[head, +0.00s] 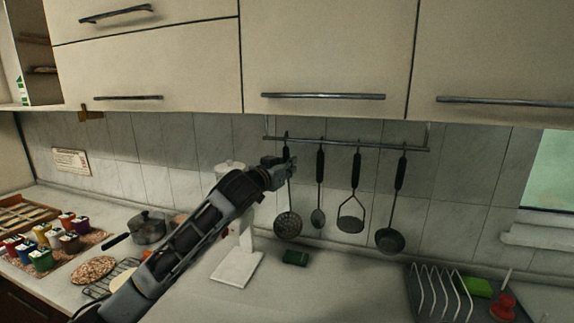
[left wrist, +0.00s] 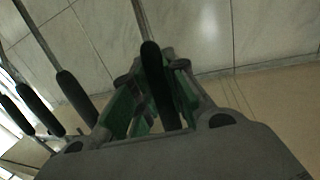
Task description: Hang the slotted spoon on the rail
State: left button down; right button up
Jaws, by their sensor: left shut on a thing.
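The slotted spoon (head: 288,225) has a dark round perforated bowl and hangs upright at the left end of the rail (head: 345,143). My left gripper (head: 287,172) is shut on its black handle, just below the rail. In the left wrist view the black handle (left wrist: 155,75) lies between the green-padded fingers (left wrist: 160,105). The top of the handle reaches the rail's height; I cannot tell whether its hook is over the bar. My right gripper is not in view.
A small spoon (head: 318,217), a masher (head: 350,217) and a ladle (head: 390,240) hang to the right on the rail. Cabinets (head: 320,50) are close above. A pot (head: 147,228), a white stand (head: 238,266), a green block (head: 295,258) and a dish rack (head: 440,292) stand on the counter.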

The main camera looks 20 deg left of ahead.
pick_arm(q)
jog(key=shift+s+f, duration=0.1)
jog(key=shift+f, duration=0.2)
jog(key=c, duration=1.3)
grip_release()
jog(key=shift+c, duration=0.2)
jog(key=v, duration=1.2)
